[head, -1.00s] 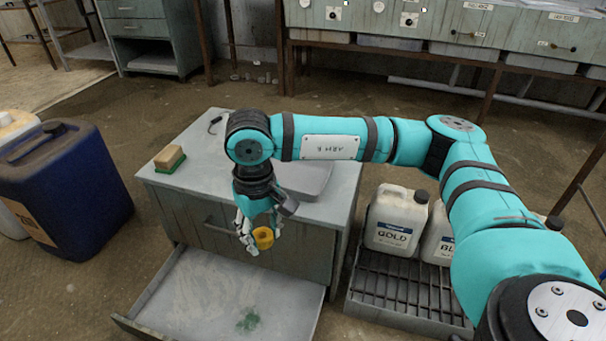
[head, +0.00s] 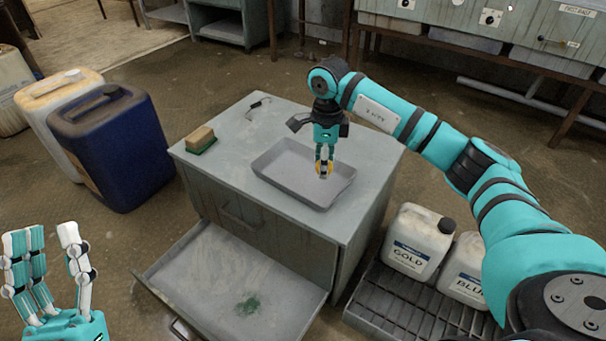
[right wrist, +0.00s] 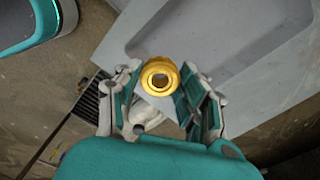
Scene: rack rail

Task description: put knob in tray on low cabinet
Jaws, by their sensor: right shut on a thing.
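The yellow knob (right wrist: 160,76) is between the fingers of my right gripper (right wrist: 160,92), which is shut on it. In the head view, my right gripper (head: 324,168) points down with the knob at its fingertips, over the grey tray (head: 268,186). I cannot tell whether the knob touches the tray floor. The tray lies on top of the low cabinet (head: 225,120). My left gripper (head: 52,245) is open and empty at the lower left of the head view.
A sponge (head: 200,140) and a small dark item (head: 258,108) lie on the cabinet top. The cabinet's drawer (head: 200,290) is pulled out. White jugs (head: 415,245) stand on a grate at the right. A blue drum (head: 115,145) stands at the left.

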